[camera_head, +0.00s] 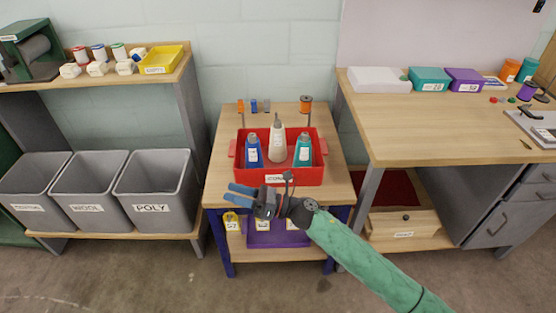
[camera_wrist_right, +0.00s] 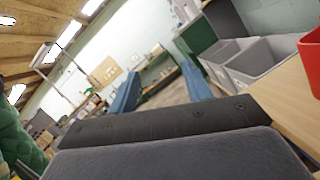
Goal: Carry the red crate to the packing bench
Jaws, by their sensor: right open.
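The red crate (camera_head: 294,178) stands upright on a small wooden-topped table (camera_head: 224,140) with blue legs. It holds a blue bottle (camera_head: 253,152), a cream bottle (camera_head: 278,140) and a teal bottle (camera_head: 303,150). My right gripper (camera_head: 234,193) is open and empty, in front of the crate's near left corner and apart from it, with its blue fingers pointing left. In the right wrist view its two fingers (camera_wrist_right: 160,88) are spread, and a corner of the crate (camera_wrist_right: 312,62) shows at the right edge. My left gripper is out of view.
A large wooden bench (camera_head: 425,130) stands to the right, its front middle clear, with a white box (camera_head: 378,79) and teal and purple boxes behind. Grey bins (camera_head: 155,190) stand left. Spools (camera_head: 305,104) sit behind the crate. A purple tray (camera_head: 275,238) lies on the table's lower shelf.

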